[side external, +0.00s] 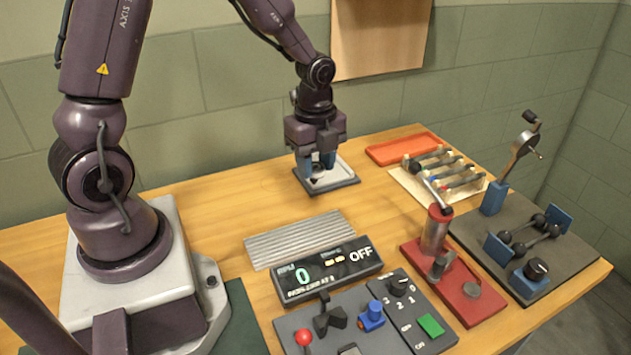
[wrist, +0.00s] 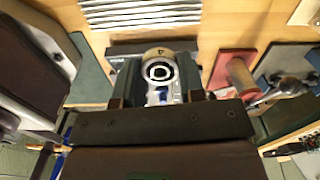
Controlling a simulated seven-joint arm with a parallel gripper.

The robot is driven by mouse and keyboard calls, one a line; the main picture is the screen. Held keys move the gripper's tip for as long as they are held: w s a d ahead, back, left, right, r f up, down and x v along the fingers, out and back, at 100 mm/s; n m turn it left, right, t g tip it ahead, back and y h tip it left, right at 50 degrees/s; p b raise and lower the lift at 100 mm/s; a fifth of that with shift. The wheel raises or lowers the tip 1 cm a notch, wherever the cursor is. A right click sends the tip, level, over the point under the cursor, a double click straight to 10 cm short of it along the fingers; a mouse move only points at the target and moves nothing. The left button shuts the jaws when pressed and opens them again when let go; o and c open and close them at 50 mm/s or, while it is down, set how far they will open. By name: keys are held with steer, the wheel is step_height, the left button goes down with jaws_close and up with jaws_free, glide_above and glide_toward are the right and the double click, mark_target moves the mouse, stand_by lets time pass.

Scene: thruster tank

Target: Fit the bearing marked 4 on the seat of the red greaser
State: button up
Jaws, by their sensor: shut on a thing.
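My gripper (side external: 317,168) is low over a dark-framed tray with a pale inside (side external: 340,181) at the back middle of the table. In the wrist view its fingers (wrist: 160,88) are shut on a pale-rimmed ring, the bearing marked 4 (wrist: 160,66), with the 4 facing the camera. In the side view the bearing is mostly hidden by the fingers. The red greaser (side external: 437,232) stands front right of the gripper, on a red base with a grey clamp-like part and a round grey disc. It also shows at right in the wrist view (wrist: 240,76).
Control panels (side external: 362,325) are at the front. A rack of small rods (side external: 445,172), an orange tray (side external: 402,148) and a blue-clamped fixture (side external: 525,238) are right.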

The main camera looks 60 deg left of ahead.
steer(key=w+d+m, duration=0.1)
steer(key=w+d, duration=0.5)
steer(key=w, duration=0.2)
steer(key=m, duration=0.3)
glide_above(473, 289)
step_height(473, 289, down, 6)
steer(key=shift+r, duration=0.1)
steer(key=shift+f, duration=3.55)
steer(key=o, duration=1)
